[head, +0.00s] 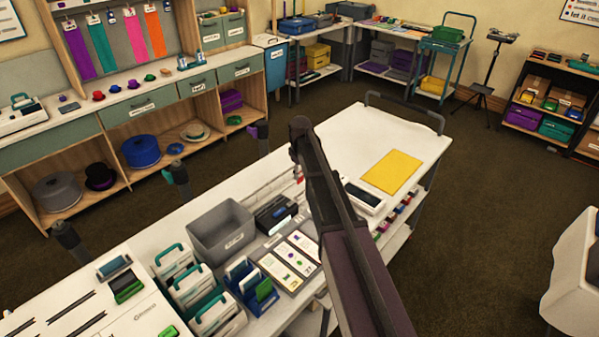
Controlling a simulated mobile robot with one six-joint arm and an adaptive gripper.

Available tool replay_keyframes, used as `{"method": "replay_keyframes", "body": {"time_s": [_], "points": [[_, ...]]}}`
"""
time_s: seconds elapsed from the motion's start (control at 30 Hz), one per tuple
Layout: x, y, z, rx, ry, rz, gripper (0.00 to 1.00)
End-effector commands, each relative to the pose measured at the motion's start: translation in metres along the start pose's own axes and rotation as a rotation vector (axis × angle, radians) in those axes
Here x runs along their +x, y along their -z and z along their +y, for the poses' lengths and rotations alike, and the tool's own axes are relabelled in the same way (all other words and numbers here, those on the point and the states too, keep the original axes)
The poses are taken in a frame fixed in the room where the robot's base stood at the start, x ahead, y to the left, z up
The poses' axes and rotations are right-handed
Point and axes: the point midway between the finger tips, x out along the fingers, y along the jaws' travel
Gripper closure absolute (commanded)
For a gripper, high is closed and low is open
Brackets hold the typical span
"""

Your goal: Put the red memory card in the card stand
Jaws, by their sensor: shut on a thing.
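My dark arm crosses the middle of the view, and I cannot make out my gripper; it seems hidden behind the arm. A small red and white bit (299,174) shows at the left edge of the arm, too small to identify. I cannot pick out the red memory card for sure. A blue and green slotted holder (252,288) stands near the front of the white table (345,135); I cannot tell whether it is the card stand.
A grey bin (221,232), a black device (276,213), white caddies with teal handles (190,285) and a labelled card tray (290,262) crowd the near table. A yellow sheet (392,171) lies farther back. The table's far end is clear.

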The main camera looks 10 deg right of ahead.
Motion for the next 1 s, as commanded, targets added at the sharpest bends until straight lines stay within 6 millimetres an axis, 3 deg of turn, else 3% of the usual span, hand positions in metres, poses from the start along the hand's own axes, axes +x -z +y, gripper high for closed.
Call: {"method": "replay_keyframes", "body": {"time_s": [0.57, 1.0], "points": [[0.002, 0.001, 0.003, 0.001, 0.0, 0.0, 0.72], [0.021, 0.0, 0.003, 0.002, 0.0, 0.0, 0.72]]}}
